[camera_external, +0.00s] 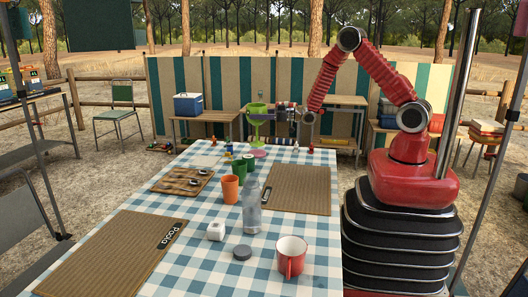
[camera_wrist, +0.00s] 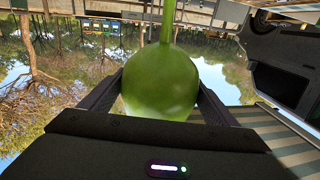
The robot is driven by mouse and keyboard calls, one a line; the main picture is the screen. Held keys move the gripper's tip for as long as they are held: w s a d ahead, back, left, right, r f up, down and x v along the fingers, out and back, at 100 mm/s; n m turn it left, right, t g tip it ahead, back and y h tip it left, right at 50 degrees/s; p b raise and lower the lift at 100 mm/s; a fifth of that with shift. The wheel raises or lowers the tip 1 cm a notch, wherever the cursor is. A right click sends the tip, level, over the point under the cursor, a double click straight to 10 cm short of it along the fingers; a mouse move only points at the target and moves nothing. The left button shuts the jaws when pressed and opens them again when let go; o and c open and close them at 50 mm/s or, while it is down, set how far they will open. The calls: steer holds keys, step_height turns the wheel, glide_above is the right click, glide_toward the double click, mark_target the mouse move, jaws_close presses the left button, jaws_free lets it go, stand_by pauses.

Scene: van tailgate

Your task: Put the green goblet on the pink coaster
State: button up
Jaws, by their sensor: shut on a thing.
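The green goblet (camera_external: 257,108) is upright in the external view, at the far end of the table. My gripper (camera_external: 274,115) reaches it from the right and is shut on it. In the wrist view the goblet's round green bowl (camera_wrist: 161,82) fills the space between the two dark fingers of my gripper (camera_wrist: 160,105). The pink coaster (camera_external: 257,153) lies on the tablecloth below the goblet. The goblet's lower end appears above the coaster; the exact gap is hard to tell. The coaster does not show in the wrist view.
Green cups (camera_external: 250,161) and an orange cup (camera_external: 229,188) stand nearer than the coaster. A brown placemat (camera_external: 300,190) lies at right. Small figures stand along the far edge.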

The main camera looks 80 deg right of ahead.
mark_target(257, 122)
steer(key=shift+f, duration=2.2)
steer(key=o, duration=1.1)
steer(key=s+d, duration=0.2)
steer(key=s, duration=0.9)
steer(key=shift+s, duration=0.4)
steer(key=shift+r, duration=0.2)
